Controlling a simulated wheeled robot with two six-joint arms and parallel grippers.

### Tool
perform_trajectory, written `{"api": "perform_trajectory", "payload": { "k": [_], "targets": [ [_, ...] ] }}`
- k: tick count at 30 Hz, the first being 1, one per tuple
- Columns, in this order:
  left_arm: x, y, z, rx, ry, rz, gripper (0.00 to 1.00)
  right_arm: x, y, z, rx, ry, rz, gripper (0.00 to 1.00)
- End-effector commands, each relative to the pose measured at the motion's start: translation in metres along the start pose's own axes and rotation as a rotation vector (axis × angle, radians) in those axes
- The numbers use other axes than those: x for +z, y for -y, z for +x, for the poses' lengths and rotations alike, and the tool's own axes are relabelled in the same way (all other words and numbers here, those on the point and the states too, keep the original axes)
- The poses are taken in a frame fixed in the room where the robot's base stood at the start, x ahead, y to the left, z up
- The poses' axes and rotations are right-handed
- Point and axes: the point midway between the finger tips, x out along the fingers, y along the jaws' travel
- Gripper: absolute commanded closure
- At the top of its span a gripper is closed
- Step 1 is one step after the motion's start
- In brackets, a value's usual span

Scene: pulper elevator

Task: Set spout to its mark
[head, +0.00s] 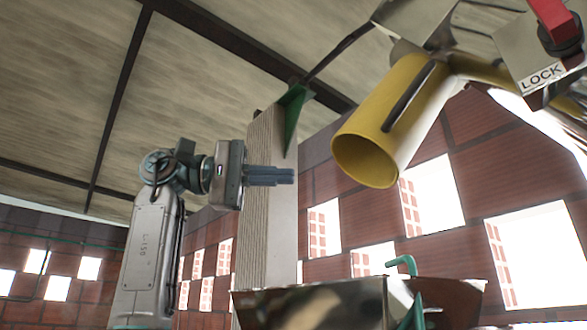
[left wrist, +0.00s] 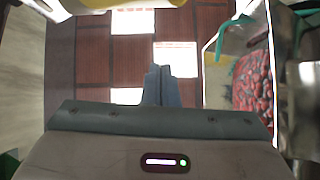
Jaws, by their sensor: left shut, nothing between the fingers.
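The spout (head: 375,135) is a yellow tube hanging in the upper right of the head view, its open round end tilted down and to the left. A dark strip runs along its side. I cannot make out its mark. My left gripper (head: 292,175) is shut and empty, pointing right, left of the spout's mouth and slightly lower in the picture, apart from it. In the left wrist view the closed fingers (left wrist: 161,70) point away from the camera at the brick wall. Yellow pieces show at that view's top edge. My right gripper is not in view.
A metal bin (head: 310,305) with a green handle (head: 405,262) stands below the spout. The wrist view shows red cherries (left wrist: 252,82) in a container at right. A LOCK plate (head: 535,80) with a red lever (head: 552,18) is at upper right. A pale post (head: 262,225) stands behind my gripper.

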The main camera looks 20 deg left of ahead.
Motion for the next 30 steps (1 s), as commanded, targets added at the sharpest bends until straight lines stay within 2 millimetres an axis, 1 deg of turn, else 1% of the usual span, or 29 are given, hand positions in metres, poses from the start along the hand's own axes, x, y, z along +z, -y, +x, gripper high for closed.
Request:
{"api": "perform_trajectory", "payload": {
  "k": [1,12,15,21,25,30],
  "targets": [
    [0.001,-0.003,0.01,-0.001,0.004,0.001,1.0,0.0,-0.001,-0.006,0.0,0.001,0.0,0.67],
    [0.001,-0.006,0.09,0.002,0.006,-0.002,1.0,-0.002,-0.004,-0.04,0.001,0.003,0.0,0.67],
    [0.016,-0.004,0.089,0.004,0.003,0.003,1.0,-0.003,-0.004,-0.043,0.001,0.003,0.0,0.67],
    [0.034,-0.003,0.094,0.003,0.002,0.0,1.0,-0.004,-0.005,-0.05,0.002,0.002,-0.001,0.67],
    [0.039,-0.002,0.095,0.003,0.002,0.0,1.0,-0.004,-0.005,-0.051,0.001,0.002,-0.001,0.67],
    [0.04,-0.001,0.095,0.003,0.002,-0.002,1.0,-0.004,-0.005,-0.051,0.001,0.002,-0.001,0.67]
  ]
}}
